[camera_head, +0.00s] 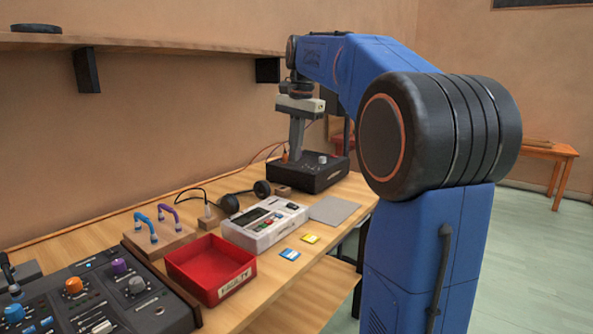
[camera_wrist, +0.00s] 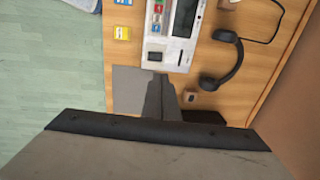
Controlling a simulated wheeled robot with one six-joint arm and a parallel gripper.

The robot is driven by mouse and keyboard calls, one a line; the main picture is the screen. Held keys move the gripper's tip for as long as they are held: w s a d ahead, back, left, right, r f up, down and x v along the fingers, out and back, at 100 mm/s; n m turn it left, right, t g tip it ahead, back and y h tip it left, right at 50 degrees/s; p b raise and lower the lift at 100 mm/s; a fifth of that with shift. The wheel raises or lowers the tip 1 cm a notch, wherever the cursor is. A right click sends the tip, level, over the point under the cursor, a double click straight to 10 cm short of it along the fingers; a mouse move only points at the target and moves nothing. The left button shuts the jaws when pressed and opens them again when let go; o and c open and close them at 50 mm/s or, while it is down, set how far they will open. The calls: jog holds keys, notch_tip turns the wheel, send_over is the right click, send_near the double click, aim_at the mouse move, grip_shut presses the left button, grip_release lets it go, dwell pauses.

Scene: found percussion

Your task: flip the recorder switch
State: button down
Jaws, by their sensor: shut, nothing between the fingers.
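The recorder, a white box (camera_head: 264,226) with a dark display and coloured buttons, lies on the wooden bench. It also shows at the top of the wrist view (camera_wrist: 183,42). A dark switch-like part (camera_wrist: 155,56) sits near its end; which way it is set I cannot tell. My gripper (camera_head: 296,154) points down, shut and empty, over or beside a black box (camera_head: 318,178) at the bench's far end. In the wrist view my gripper (camera_wrist: 160,82) appears apart from the recorder, in front of a grey pad (camera_wrist: 128,88).
A red tray (camera_head: 190,268), blue card (camera_head: 290,254) and yellow card (camera_head: 310,239) lie near the recorder. Headphones (camera_head: 229,204) lie behind it. A mixer (camera_head: 110,300) is front left. A shelf (camera_head: 150,43) hangs above. The grey pad is bare.

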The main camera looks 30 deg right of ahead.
aim_at(294, 205)
jog(key=shift+f, duration=0.1)
jog(key=f, duration=0.4)
jog(key=w+f, duration=0.1)
jog(key=f, duration=0.8)
jog(key=shift+w+a+f, duration=0.3)
jog(key=shift+f, duration=0.1)
jog(key=shift+w+f+g, duration=0.1)
jog(key=shift+f+g, duration=0.15)
jog(key=shift+g, duration=0.05)
jog(key=shift+s, duration=0.25)
jog(key=shift+s+d+r, duration=0.15)
jog(key=shift+s+d, duration=0.1)
jog(key=shift+s, duration=0.3)
jog(key=shift+r, duration=0.1)
